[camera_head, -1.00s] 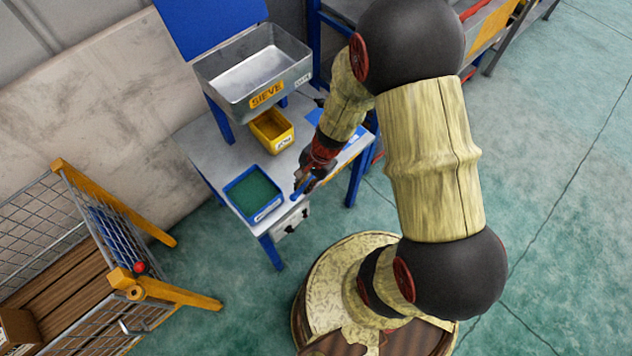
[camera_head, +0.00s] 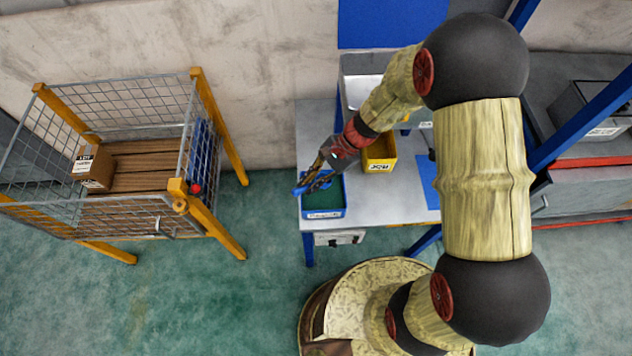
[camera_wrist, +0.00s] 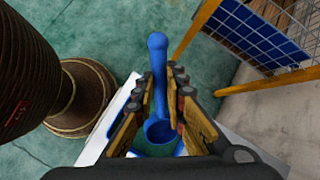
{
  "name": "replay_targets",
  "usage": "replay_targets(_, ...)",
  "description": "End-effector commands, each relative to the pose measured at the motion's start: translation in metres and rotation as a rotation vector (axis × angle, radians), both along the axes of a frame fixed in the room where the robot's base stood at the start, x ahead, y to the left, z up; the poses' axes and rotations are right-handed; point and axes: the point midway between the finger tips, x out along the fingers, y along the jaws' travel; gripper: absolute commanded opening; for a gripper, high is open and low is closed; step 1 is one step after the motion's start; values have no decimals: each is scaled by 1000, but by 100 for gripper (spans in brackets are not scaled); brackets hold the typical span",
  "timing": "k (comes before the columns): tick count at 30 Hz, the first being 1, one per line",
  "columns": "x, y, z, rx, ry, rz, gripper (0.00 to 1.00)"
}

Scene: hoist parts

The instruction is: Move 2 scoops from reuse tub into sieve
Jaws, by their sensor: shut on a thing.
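My gripper (camera_head: 322,172) is shut on a blue scoop (camera_head: 308,186), above the far left part of a blue tub (camera_head: 345,207) with green contents. In the wrist view the scoop (camera_wrist: 158,70) sits between the fingers, its handle pointing away and its round bowl close to the palm. The bowl's inside looks blue; I cannot tell whether it holds anything. A yellow tub (camera_head: 381,166) stands right of the blue one. Neither tub's label is readable. The grey sieve (camera_head: 347,66) is behind them, partly hidden by my arm.
The grey table (camera_head: 400,207) has a blue sheet (camera_head: 428,180) at right. A dark bin (camera_head: 590,110) is at far right.

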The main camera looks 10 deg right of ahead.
Motion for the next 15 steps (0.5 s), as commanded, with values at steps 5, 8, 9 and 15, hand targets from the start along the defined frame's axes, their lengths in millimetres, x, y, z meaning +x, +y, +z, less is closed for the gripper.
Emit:
replay_targets(5, 0, 0, -7, 5, 3, 1, 0)
replay_targets(8, 0, 0, -14, 5, 3, 1, 0)
replay_targets(9, 0, 0, -17, 5, 3, 1, 0)
replay_targets(15, 0, 0, -38, 4, 2, 1, 0)
